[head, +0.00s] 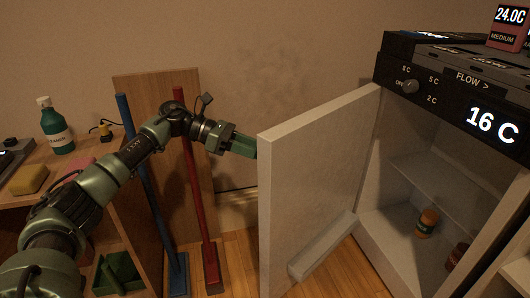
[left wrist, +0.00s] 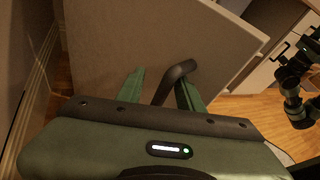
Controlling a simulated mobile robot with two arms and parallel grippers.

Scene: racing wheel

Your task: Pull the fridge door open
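The white fridge door (head: 310,175) stands partly open, swung out to the left of the fridge (head: 400,200), whose inside shows. In the left wrist view the door's outer face (left wrist: 150,40) fills the upper middle. The dark handle (left wrist: 178,74) lies between the fingers of my left gripper (left wrist: 160,92), nearer the right finger. A gap shows between the left finger and the handle, so the gripper looks open around it. In the head view my left gripper (head: 243,145) reaches the door's outer side, and its fingertips and the handle are hidden. My right gripper is not clearly seen.
An orange-brown jar (head: 427,222) stands inside the fridge. A blue pole (head: 150,190) and a red pole (head: 195,190) stand left of the door. A wooden shelf with a green bottle (head: 56,127) is at the far left. Wooden floor shows below.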

